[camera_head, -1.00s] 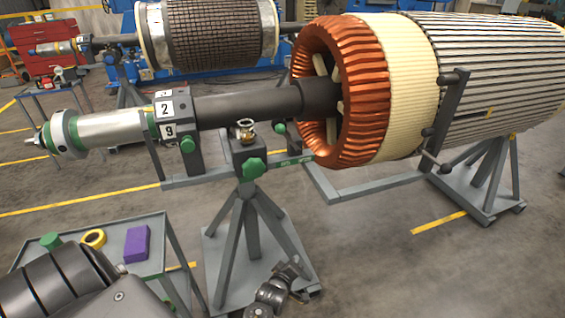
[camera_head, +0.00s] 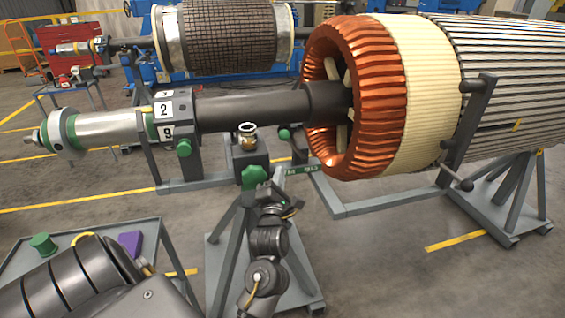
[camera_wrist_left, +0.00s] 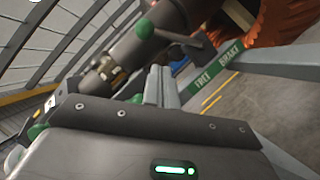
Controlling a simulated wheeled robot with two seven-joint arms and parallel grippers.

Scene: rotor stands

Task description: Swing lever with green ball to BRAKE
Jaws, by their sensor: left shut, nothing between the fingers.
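A lever ends in a green ball (camera_head: 285,134), behind and right of the post-top block; in the left wrist view the ball (camera_wrist_left: 145,29) shows on a dark bar. A green strip (camera_head: 302,170) below it is marked FREE at left and BRAKE at right; the left wrist view shows the strip (camera_wrist_left: 215,68) clearly. The ball lies left of the strip's BRAKE end. My left gripper (camera_head: 285,207) is below the strip in the head view, in front of the stand. In the left wrist view its fingers (camera_wrist_left: 158,82) are together and empty, apart from the ball. My right gripper is not in view.
A green knob (camera_head: 254,176) and a brass fitting (camera_head: 247,133) sit on the stand close by my left gripper. The rotor shaft (camera_head: 250,110) and copper winding (camera_head: 375,110) are behind. A grey cart (camera_head: 150,235) stands at left. Floor at lower right is free.

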